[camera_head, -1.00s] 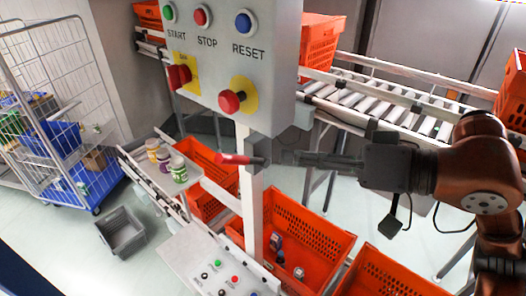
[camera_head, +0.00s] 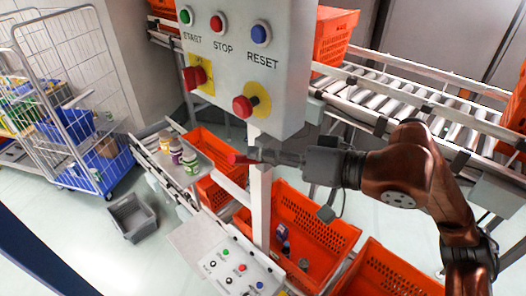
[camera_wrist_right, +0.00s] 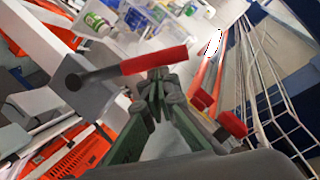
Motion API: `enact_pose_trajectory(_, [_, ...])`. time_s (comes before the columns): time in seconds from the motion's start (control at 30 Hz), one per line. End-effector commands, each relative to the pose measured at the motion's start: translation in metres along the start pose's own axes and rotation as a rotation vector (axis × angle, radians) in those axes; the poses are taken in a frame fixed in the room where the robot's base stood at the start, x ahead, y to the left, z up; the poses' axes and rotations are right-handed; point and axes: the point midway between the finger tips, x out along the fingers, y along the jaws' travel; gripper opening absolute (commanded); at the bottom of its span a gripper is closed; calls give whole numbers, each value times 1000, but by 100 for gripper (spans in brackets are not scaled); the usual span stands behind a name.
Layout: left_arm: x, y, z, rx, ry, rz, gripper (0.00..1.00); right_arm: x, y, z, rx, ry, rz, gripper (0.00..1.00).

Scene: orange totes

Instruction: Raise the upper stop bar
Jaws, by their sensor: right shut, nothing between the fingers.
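A lever with a red grip (camera_head: 238,158) sticks out at the grey post (camera_head: 262,200) under the control panel. In the wrist view its red grip (camera_wrist_right: 155,60) and grey rod run up to the right from a grey block (camera_wrist_right: 72,80). I cannot tell how this lever links to the stop bar, and no bar marked as the upper one can be made out. My right gripper (camera_head: 263,157) is shut and empty at the lever. In the wrist view its fingertips (camera_wrist_right: 158,82) are just below the red grip; contact is unclear. My left gripper is out of view.
The control panel (camera_head: 225,75) with its buttons hangs just above the gripper. A lower button box (camera_head: 228,268) and an orange tote (camera_head: 335,240) lie below. A roller conveyor (camera_head: 410,100) runs behind my right arm. A tray with several jars (camera_head: 178,157) stands left.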

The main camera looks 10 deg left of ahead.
Motion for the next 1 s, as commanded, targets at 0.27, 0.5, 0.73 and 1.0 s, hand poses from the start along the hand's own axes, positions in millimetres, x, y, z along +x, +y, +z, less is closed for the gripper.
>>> enact_pose_trajectory(0.27, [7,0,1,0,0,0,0,1,0,4,-27,0,9,0])
enact_pose_trajectory(0.5, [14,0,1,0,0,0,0,2,-1,8,-65,0,23,0])
enact_pose_trajectory(0.73, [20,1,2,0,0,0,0,4,-2,13,-102,0,35,0])
enact_pose_trajectory(1.0, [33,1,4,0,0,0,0,7,-2,21,-164,0,56,0])
